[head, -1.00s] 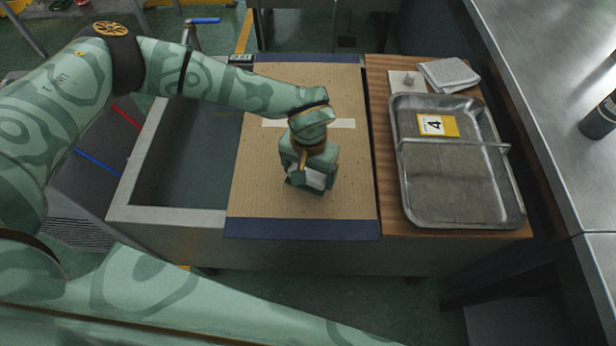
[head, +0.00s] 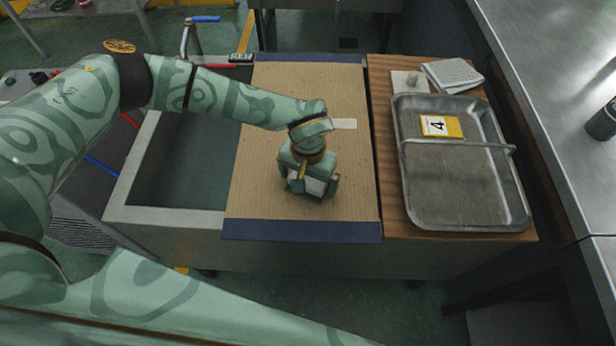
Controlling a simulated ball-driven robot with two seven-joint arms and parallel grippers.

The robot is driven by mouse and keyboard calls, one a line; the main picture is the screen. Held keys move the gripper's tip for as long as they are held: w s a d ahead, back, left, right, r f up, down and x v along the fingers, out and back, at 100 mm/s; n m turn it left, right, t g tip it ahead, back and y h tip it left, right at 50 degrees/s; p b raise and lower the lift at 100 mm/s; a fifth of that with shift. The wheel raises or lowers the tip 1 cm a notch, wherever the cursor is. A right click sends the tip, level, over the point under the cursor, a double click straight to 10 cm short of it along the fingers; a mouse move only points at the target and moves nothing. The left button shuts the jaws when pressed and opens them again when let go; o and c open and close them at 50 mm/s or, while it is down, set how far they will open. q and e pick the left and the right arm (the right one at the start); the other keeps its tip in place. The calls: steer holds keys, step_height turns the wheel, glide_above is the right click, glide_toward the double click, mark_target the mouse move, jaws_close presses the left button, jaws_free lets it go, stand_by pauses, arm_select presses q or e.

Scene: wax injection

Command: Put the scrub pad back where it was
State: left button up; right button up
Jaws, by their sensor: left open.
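My left gripper (head: 309,189) is over the brown board (head: 265,190), a little front of its middle, pointing down. Its jaws are open. A pale patch shows between its fingers; I cannot tell whether it is part of the gripper or something beneath it. I cannot pick out a scrub pad for certain; the gripper hides the board under it. A pale strip (head: 345,124) lies on the board beside my left wrist. My right gripper is not in view.
The board bridges a stone sink (head: 165,216), whose open basin is at left. At right, a wooden board (head: 386,180) bears a metal tray (head: 465,231) with a yellow number 4 card (head: 440,126), a folded cloth (head: 453,75) and a small pale square (head: 409,82) with a knob.

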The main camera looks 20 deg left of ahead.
mark_target(308, 178)
arm_select(q)
step_height(308, 178, up, 12)
steer(key=p, duration=0.3)
stand_by(1.6)
